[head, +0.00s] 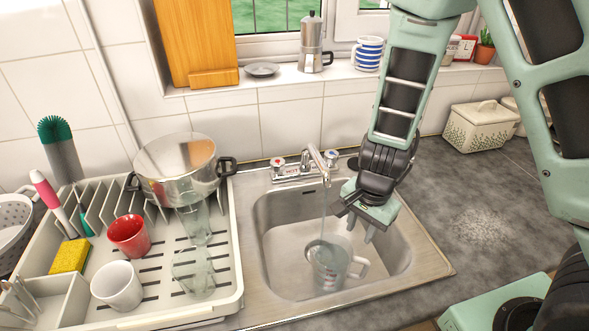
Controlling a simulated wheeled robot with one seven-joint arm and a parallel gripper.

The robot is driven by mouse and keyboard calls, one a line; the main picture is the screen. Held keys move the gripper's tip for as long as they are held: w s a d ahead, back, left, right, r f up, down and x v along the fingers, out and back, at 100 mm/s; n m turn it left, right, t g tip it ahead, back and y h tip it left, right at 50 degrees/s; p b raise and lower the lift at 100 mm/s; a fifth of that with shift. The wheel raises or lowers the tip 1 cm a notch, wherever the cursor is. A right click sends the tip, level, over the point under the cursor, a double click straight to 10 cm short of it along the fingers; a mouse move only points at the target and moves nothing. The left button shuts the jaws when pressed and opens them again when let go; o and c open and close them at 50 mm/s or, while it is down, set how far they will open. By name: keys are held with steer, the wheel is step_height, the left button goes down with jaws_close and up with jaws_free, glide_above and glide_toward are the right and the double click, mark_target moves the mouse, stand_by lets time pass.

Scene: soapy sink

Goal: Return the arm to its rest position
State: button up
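My gripper (361,231) hangs over the right part of the sink (382,262), fingers pointing down with a gap between them, and nothing shows in it. My arm comes in from the right and reaches down to the sink. A clear measuring jug (328,270) stands upright in the sink, below and left of my gripper; its handle points right. The fingertips look apart from the jug. A stream runs from the tap (321,162) down to the jug.
A drying rack (225,300) at left holds a pot (178,190), a red mug (128,235), a white mug (117,286), glasses and a yellow sponge (70,257). A moka pot (311,45) stands on the windowsill. A cream box (480,127) sits back right. The right counter is mostly clear.

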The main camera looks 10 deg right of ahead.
steer(key=shift+a, duration=0.1)
steer(key=s+a+r+n+y+b, duration=0.25)
steer(key=s+a+r+n, duration=0.25)
steer(key=a+n, duration=0.3)
steer(key=s+a+r+n+h+b, duration=0.1)
steer(key=s+r+n, duration=0.2)
steer(key=s+n, duration=0.2)
steer(key=s+a+r+n+h+b, duration=0.1)
steer(key=s+r+n+b, duration=0.1)
steer(key=s+n, duration=0.3)
steer(key=shift+s+a+r+n+b, duration=0.3)
steer(key=shift+r+n, duration=0.35)
steer(key=shift+n, duration=0.05)
